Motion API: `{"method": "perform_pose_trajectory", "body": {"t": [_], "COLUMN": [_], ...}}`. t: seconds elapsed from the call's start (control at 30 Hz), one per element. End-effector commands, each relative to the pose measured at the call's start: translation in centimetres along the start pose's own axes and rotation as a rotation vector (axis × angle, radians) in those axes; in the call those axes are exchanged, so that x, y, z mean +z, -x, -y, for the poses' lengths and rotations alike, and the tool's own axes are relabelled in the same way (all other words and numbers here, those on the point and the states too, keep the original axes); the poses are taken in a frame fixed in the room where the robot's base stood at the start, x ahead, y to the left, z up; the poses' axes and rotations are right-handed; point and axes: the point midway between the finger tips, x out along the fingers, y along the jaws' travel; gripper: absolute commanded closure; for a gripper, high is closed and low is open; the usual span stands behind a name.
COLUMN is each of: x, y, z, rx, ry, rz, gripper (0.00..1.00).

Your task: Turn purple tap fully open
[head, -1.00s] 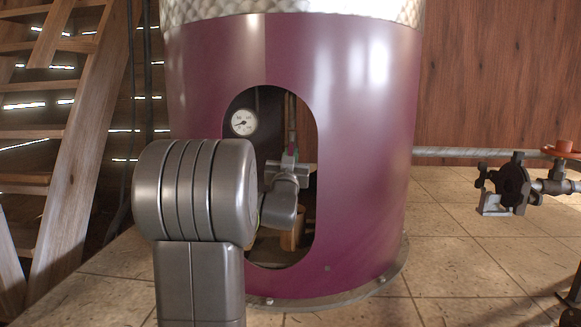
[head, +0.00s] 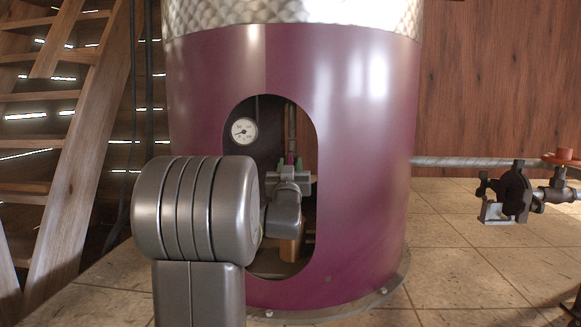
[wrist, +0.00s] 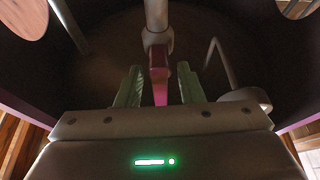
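The purple tap handle (wrist: 159,86) shows in the wrist view as a pink-purple lever. It hangs from a grey pipe fitting (wrist: 157,38) and points toward my gripper. My gripper (wrist: 158,84) is open, with one green finger on each side of the lever. Gaps show between the lever and both fingers. In the head view my gripper (head: 290,162) is inside the oval opening of the purple still casing (head: 365,170). There the handle is only a small purple patch between the fingertips, and my arm hides much of the opening.
A round white gauge (head: 244,131) sits inside the opening, left of my gripper. A bent grey pipe (wrist: 222,62) stands to the right in the wrist view. Outside, a dark valve (head: 515,193) is on the right and a wooden ladder (head: 85,145) on the left.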

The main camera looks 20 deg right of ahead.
Motion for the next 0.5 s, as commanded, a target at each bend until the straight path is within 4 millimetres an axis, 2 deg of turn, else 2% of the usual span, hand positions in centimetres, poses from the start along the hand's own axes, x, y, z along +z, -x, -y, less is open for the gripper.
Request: {"method": "perform_pose_trajectory", "body": {"t": [0.27,0.37,0.5], "x": [-0.1,-0.2,-0.2], "y": [0.2,1.1,3.3], "z": [0.0,0.0,0.0], "rx": [0.0,0.0,0.0], "ry": [-0.001,-0.001,-0.001], "rz": [-0.002,-0.003,-0.002], "gripper": [0.66,0.66,0.66]}}
